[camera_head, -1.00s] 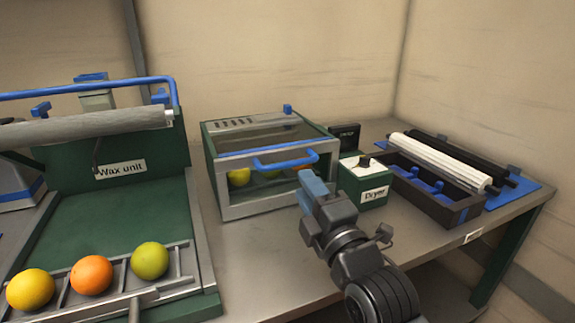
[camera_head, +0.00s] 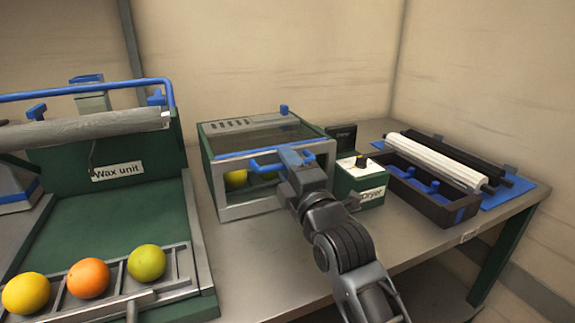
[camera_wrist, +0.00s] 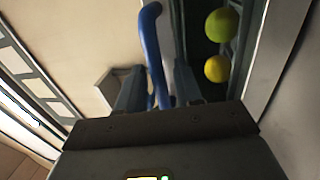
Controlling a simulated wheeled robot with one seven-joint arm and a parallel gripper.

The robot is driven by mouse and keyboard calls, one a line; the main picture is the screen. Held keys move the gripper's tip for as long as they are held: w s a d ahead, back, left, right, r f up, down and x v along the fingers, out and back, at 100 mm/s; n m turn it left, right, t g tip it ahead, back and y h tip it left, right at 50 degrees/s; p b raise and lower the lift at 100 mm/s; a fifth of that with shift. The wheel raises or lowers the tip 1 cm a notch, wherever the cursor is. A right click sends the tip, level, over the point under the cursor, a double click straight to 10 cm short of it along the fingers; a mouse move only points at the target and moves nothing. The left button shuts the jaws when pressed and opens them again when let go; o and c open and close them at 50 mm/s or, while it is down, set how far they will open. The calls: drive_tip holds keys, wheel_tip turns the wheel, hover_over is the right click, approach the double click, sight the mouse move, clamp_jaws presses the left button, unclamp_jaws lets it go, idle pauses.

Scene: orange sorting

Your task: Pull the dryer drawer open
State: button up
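The dryer (camera_head: 213,187) is a green and grey box with a glass top and front at the middle of the bench. Its blue bar handle (camera_head: 262,164) stands out from the upper front, which looks closed. A yellow fruit (camera_head: 236,178) shows inside; the wrist view shows a green fruit (camera_wrist: 222,24) and a yellow fruit (camera_wrist: 217,68). My gripper (camera_head: 294,157) is at the right part of the handle. In the wrist view, the handle (camera_wrist: 151,38) passes between my two fingers, with narrow gaps beside it. The gripper looks open around the bar.
The "Dryer" control box (camera_head: 360,184) with a black knob stands close right of my gripper. A dark tray (camera_head: 440,207) with rollers is farther right. The wax unit (camera_head: 105,215) and a rack with three fruits (camera_head: 170,285) are at left. Bench in front of the dryer is clear.

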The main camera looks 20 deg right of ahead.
clamp_jaws()
idle(0.3)
drive_tip(key=shift+s, duration=0.15)
